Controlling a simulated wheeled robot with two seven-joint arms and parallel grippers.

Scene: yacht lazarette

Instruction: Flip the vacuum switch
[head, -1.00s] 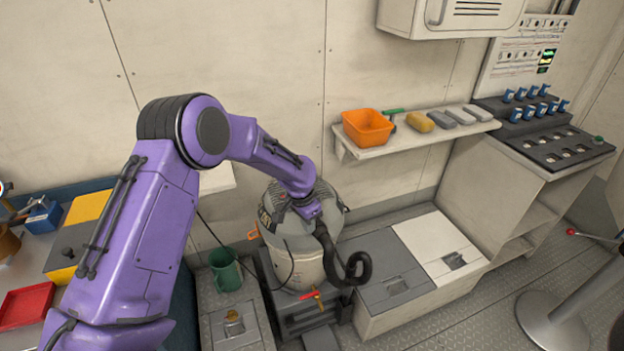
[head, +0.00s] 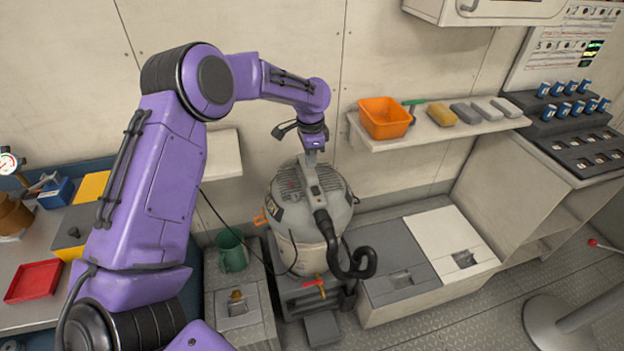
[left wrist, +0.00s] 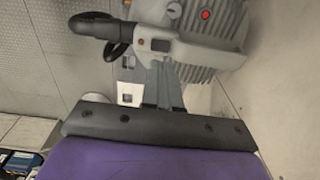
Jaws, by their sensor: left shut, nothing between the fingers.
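A round red button or light (left wrist: 205,14) and a grey round knob (left wrist: 174,10) show on the vacuum's top beyond the handle. My right gripper is not in view.
A wall shelf (head: 440,133) with an orange bin (head: 385,117) is right of the vacuum.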

